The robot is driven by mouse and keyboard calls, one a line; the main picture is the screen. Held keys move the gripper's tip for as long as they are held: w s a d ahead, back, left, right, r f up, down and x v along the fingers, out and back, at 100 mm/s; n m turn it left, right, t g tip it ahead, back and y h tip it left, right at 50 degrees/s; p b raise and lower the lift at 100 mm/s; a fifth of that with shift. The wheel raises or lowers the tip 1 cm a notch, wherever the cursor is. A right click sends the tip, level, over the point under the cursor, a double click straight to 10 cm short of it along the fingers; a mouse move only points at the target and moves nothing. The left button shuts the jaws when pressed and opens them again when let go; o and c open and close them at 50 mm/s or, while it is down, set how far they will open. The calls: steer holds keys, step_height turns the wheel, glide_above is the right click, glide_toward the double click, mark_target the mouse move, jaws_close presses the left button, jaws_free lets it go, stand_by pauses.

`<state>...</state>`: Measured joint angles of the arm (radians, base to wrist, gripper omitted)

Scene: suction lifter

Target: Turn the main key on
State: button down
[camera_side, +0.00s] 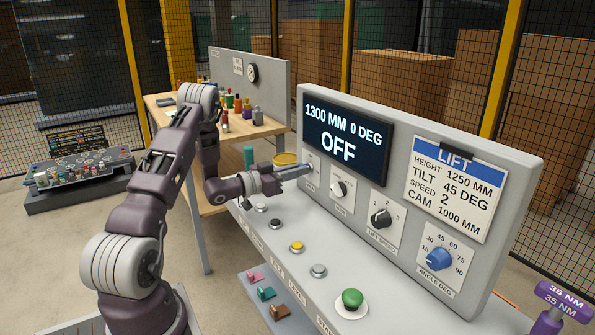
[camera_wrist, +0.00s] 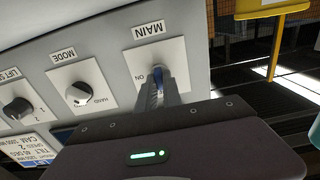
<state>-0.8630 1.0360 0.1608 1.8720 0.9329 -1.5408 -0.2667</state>
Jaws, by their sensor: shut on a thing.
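In the side view my gripper (camera_side: 303,170) touches the left end of the console's upright panel, at the MAIN plate (camera_side: 314,168). The key itself is hidden there. The display (camera_side: 345,135) above reads 1300 MM, 0 DEG and OFF.
Right of the plate are the MODE knob (camera_side: 340,189), the LIFT SPEED knob (camera_side: 381,218) and the blue angle knob (camera_side: 439,258). Several buttons, including a green one (camera_side: 351,300), line the sloped deck below. A LIFT card (camera_side: 454,185) hangs at the right.

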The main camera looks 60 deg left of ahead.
steer(key=shift+m, duration=0.3)
steer(key=m, duration=1.7)
steer(key=shift+d+f, duration=0.15)
steer(key=shift+m, duration=0.3)
steer(key=c, duration=1.5)
jaws_free()
steer(key=shift+s, duration=0.1)
